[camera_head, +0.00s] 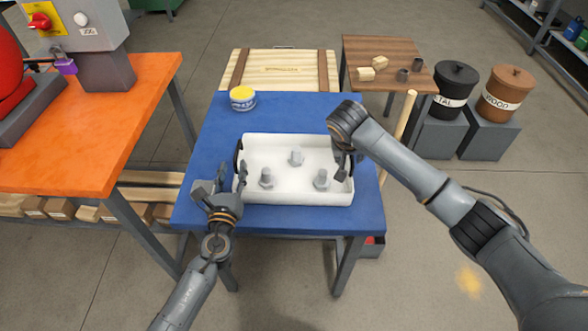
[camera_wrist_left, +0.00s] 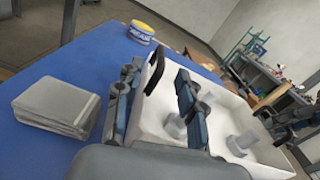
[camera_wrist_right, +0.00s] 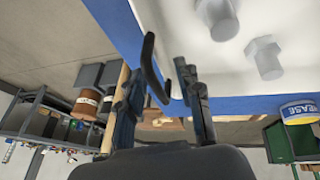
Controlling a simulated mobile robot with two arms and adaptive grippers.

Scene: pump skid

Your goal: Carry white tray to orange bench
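The white tray (camera_head: 262,196) lies on the blue table (camera_head: 212,140) and holds three grey bolts (camera_head: 296,157). It has a black handle at each end. My left gripper (camera_head: 232,178) is open at the tray's left end. In the left wrist view its fingers (camera_wrist_left: 158,100) stand apart on either side of the tray's end wall, near the left handle (camera_wrist_left: 154,72). My right gripper (camera_head: 342,170) is at the right end. In the right wrist view its fingers (camera_wrist_right: 160,95) are apart, with the right handle (camera_wrist_right: 149,62) between them. The orange bench (camera_head: 95,130) stands at the left.
A yellow grease tin (camera_head: 243,98) stands behind the tray. The orange bench carries a switch box (camera_head: 100,70) and red equipment. A wooden crate (camera_head: 285,72) and a brown table (camera_head: 385,52) stand behind. A floor gap separates bench and table.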

